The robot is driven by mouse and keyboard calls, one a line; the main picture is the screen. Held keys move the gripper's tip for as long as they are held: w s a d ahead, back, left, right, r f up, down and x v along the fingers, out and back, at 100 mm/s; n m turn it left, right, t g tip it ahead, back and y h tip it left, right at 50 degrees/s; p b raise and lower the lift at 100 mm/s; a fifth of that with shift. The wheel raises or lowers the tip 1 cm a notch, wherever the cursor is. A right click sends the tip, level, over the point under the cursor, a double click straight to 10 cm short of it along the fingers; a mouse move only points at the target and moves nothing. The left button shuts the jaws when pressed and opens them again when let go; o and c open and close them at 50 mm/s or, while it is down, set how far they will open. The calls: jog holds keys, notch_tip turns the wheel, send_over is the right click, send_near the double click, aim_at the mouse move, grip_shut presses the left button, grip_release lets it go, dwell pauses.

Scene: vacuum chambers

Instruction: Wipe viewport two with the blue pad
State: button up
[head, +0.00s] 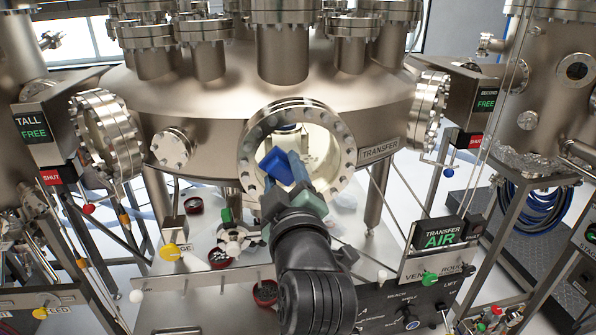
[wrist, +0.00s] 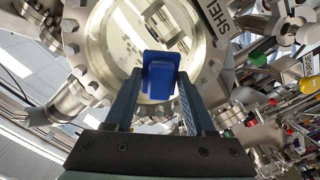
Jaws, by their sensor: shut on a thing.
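The blue pad (head: 274,166) is between the fingers of my gripper (head: 289,174), in front of a round bolted port on the big chamber. In the wrist view, my gripper (wrist: 160,88) is shut on the blue pad (wrist: 160,66), which stands upright between the two fingertips. Behind the pad is a round window (wrist: 122,48) in a bolted flange, with a lit interior. In the head view, the port's flange (head: 252,135) is partly covered by the pad and fingers. I cannot tell whether the pad touches the port, and no number marking it as viewport two is readable.
A TRANSFER label (head: 380,149) is right of the port. Side flanges (head: 107,130) and (head: 429,105) stick out from the chamber. Below is a bench with several small dark bowls (head: 220,258), a panel with coloured knobs, and a TRANSFER AIR display (head: 440,237).

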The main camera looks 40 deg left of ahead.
jog(key=shift+s+a, duration=0.3)
jog(key=shift+b+v, duration=0.35)
jog(key=shift+v, duration=0.45)
jog(key=shift+b+v, duration=0.55)
jog(key=shift+v, duration=1.6)
jog(key=shift+w, duration=0.1)
jog(key=b+v, duration=0.1)
jog(key=v, duration=0.2)
